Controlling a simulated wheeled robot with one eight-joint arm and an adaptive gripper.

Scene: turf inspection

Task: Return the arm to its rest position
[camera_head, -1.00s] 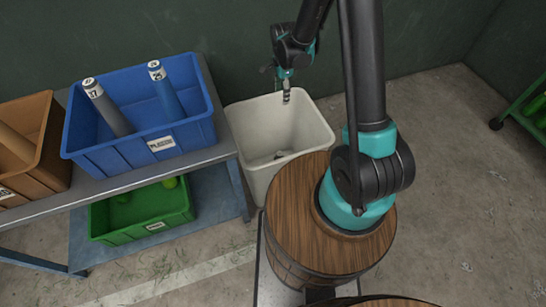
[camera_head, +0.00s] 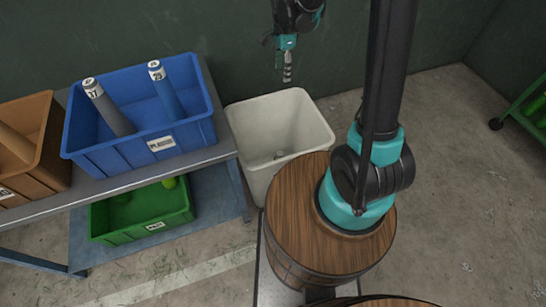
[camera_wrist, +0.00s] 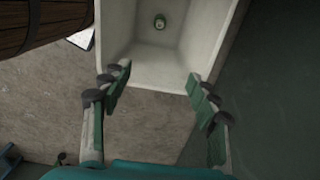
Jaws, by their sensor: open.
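My gripper (camera_head: 287,68) hangs near the top of the head view, above the far edge of the white bin and clear of it. In the wrist view my gripper (camera_wrist: 155,88) shows two fingers spread apart with nothing between them. My arm rises from the wooden barrel-like base and leans up out of the picture. The white bin (camera_head: 240,125) stands on the floor between the shelf and the barrel.
A metal shelf (camera_head: 222,152) on the left carries a blue crate (camera_head: 105,157) with two numbered cylinders and a brown crate (camera_head: 52,150). A green crate (camera_head: 140,227) sits on its lower level. A green cart (camera_head: 520,110) stands far right.

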